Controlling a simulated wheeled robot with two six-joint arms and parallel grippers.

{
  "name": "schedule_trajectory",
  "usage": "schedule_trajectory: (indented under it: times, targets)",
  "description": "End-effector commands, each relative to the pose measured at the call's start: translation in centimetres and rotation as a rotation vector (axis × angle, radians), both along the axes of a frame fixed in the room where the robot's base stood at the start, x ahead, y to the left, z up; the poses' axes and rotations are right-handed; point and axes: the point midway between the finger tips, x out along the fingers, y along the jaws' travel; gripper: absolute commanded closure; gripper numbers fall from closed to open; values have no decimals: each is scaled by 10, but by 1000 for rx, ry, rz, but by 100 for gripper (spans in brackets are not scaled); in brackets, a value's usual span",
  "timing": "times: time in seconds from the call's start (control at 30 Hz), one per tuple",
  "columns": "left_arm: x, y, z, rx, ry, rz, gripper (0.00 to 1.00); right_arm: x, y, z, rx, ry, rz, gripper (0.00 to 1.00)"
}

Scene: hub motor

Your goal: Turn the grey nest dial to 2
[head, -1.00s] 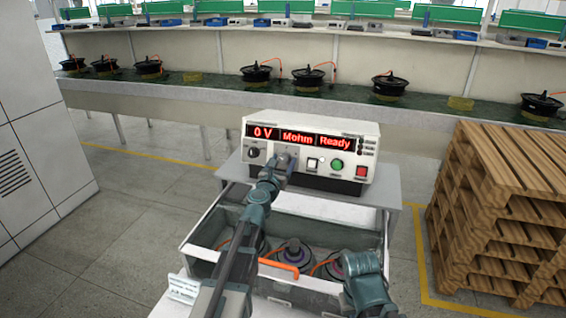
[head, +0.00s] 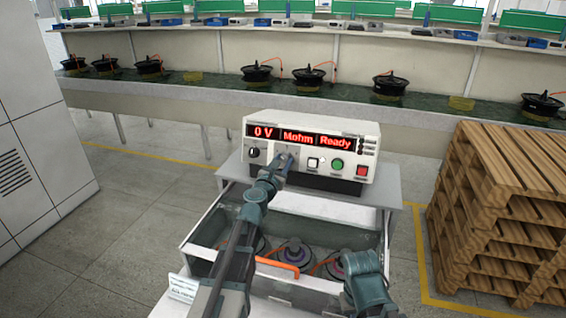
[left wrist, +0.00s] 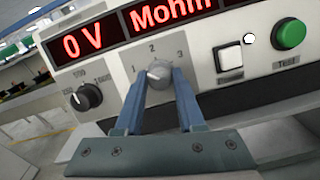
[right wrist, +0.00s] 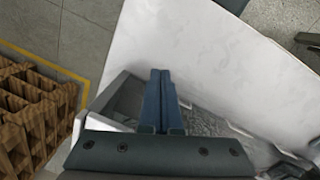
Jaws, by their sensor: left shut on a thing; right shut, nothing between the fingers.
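The grey nest dial (left wrist: 159,73) sits on the tester's front panel, under the printed marks 1, 2 and 3. My left gripper (left wrist: 160,82) has its two blue fingers on either side of the dial and is shut on it. I cannot tell for sure which number the dial points at. In the head view my left gripper (head: 284,163) is at the panel and hides the dial. My right gripper (right wrist: 158,90) is shut and empty above a pale surface in the right wrist view.
A black knob (head: 253,153) is left of the dial. A white button (head: 313,163), a green button (head: 337,164) and a red button (head: 361,171) are to its right. The display reads 0 V, Mohm, Ready. Wooden pallets (head: 500,215) stand at the right.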

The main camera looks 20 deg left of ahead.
Motion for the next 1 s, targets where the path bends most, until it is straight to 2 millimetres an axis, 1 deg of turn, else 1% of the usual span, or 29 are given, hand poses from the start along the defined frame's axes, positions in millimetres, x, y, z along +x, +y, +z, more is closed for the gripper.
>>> schedule_trajectory:
  times: [0.6, 0.8, 1.0]
  targets:
    - [3, 4, 3, 545, -19, -134, 100, 0, 0, 14, 0, 0, 0, 100]
    - [3, 4, 3, 684, -24, -167, 100, 0, 0, 19, 0, 0, 0, 100]
    - [3, 4, 3, 780, -28, -191, 100, 0, 0, 23, 0, 0, 0, 100]
